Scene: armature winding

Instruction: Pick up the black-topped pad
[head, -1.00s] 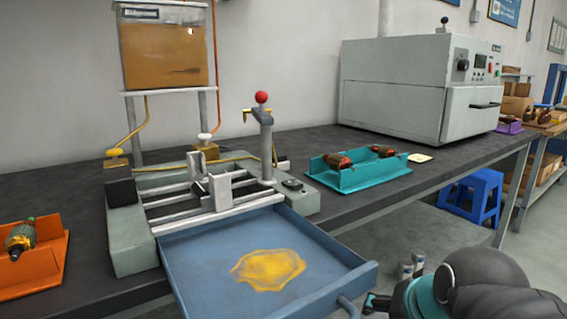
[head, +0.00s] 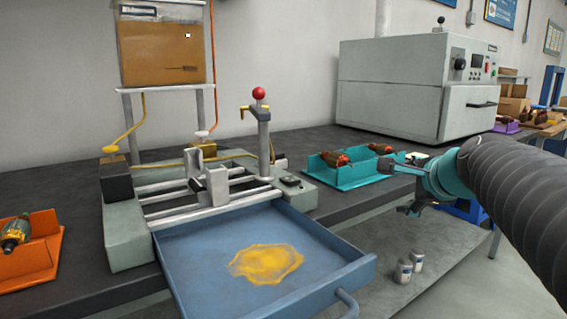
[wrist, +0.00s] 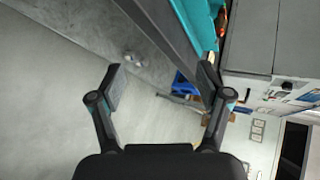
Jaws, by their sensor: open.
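A small flat piece with a dark top (head: 290,181) lies on the right grey block of the winding fixture in the head view. It looks like the black-topped pad, but it is too small to be sure. My gripper (head: 408,188) is at the right, just in front of the bench edge, well apart from that piece. The wrist view shows my gripper (wrist: 160,84) with its two fingers spread wide and nothing between them. The dark-topped piece is not visible in the wrist view.
A teal tray (head: 345,180) with red armatures sits close behind my gripper. A blue drawer (head: 205,250) with a yellow stain juts out in front. A grey oven (head: 390,95) stands behind. An orange tray (head: 40,262) is at left. Two small cans (head: 403,271) stand below.

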